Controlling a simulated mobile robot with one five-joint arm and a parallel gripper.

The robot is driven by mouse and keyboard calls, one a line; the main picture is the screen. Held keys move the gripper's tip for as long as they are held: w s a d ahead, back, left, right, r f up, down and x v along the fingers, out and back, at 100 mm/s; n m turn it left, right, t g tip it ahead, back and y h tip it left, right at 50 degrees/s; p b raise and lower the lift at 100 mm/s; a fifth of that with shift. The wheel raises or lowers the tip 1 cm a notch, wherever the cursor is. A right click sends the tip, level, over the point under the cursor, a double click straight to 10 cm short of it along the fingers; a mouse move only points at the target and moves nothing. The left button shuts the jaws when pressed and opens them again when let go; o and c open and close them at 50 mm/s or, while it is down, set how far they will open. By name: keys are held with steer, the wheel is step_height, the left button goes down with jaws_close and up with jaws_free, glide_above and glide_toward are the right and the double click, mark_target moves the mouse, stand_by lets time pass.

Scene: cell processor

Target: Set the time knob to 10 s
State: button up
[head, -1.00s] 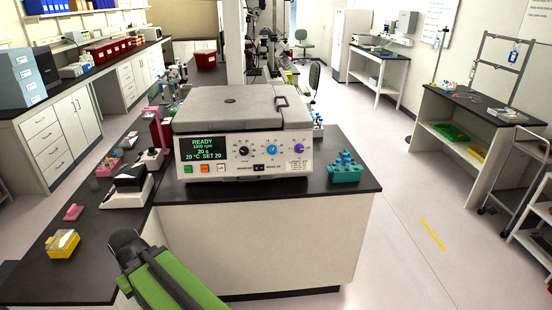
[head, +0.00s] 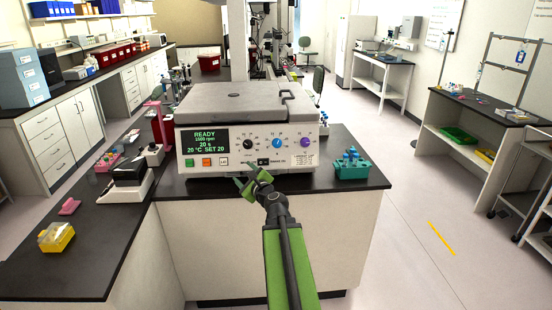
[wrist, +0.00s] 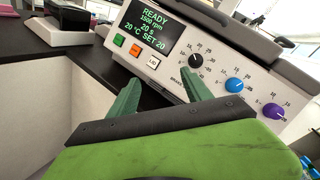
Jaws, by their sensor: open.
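The centrifuge-like machine (head: 245,108) stands on the dark bench. Its front panel has a black knob (head: 248,144), a blue knob (head: 277,143) and a purple knob (head: 306,142), each ringed by a scale. The labels are too small to tell which is the time knob. The screen (head: 211,141) reads READY, 1500 rpm, 20 s, 20 °C SET 20. My gripper (head: 248,178) is open and empty, low in front of the panel. In the wrist view, the right finger of my gripper (wrist: 160,76) appears just below the black knob (wrist: 195,60), with no contact visible.
Green, orange and white buttons (head: 206,162) sit below the screen. A teal tube rack (head: 350,166) stands on the bench right of the machine. A white device (head: 128,186) and a yellow box (head: 57,237) stand on the left bench.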

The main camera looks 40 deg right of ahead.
mark_target(277, 145)
steer(key=s+d+r+m+g+h, duration=0.1)
steer(key=s+d+m+g+h, duration=0.1)
steer(key=s+d+m+h, duration=0.7)
steer(key=w+d+y, duration=0.1)
steer(key=w+d, duration=0.3)
steer(key=w, duration=0.1)
steer(key=w+d+y, duration=0.1)
steer(key=w+d, duration=0.3)
steer(key=d, duration=0.1)
steer(key=w+d, duration=0.5)
steer(key=shift+w+m+y+b, duration=0.3)
steer(key=shift+w+y+b, duration=0.05)
steer(key=shift+y, duration=0.05)
jaws_close()
steer(key=shift+a, duration=0.2)
steer(key=shift+d, duration=0.15)
